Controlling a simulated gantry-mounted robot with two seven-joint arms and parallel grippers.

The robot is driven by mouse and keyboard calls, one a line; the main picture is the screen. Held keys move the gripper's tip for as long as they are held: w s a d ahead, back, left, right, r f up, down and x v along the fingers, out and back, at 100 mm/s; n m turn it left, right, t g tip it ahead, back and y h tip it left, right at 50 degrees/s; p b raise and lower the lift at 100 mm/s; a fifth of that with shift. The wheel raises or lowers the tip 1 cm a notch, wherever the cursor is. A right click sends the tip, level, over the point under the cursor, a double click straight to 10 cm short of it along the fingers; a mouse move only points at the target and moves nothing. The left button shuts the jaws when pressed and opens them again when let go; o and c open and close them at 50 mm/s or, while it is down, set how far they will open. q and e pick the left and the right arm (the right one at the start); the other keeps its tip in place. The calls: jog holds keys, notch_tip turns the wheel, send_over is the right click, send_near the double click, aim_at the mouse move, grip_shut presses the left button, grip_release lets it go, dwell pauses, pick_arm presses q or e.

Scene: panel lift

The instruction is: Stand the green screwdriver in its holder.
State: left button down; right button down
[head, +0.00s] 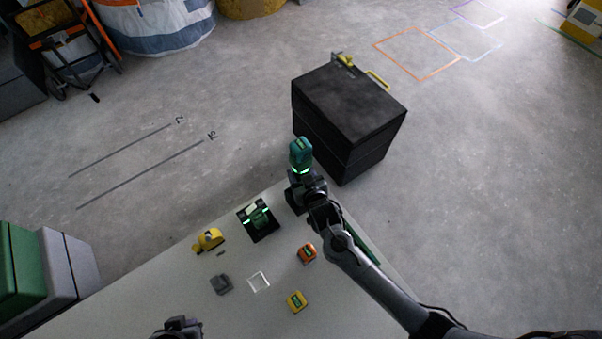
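A teal-green tool (301,153), which looks like the green screwdriver, shows upright at the far corner of the table, with a bright green glow at its lower end. My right gripper (304,184) is right at its lower part; the dark wrist covers the fingers, so I cannot tell whether they grip it. A black block (293,200) beside the gripper may be the holder, but it is largely hidden. My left gripper (178,328) is at the bottom edge, far from the tool, and only partly in view.
The grey table (170,290) carries a black dock (262,234) with green lights, a yellow tool (208,240), a grey block (221,285), a white square frame (258,282), an orange item (307,253) and a yellow item (297,301). A black cabinet (348,105) stands beyond.

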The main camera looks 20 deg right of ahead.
jog(key=shift+c, duration=1.5)
grip_release()
jog(key=shift+w, duration=0.15)
jog(key=shift+o, duration=0.4)
jog(key=shift+f, duration=0.2)
jog(key=shift+o, duration=1.1)
jog(key=shift+r, duration=0.1)
jog(key=shift+s+r+p, duration=0.1)
jog(key=shift+s+p, duration=0.2)
jog(key=shift+s, duration=0.1)
jog(key=shift+s, duration=0.25)
jog(key=shift+s+p, duration=0.35)
jog(key=shift+p, duration=0.1)
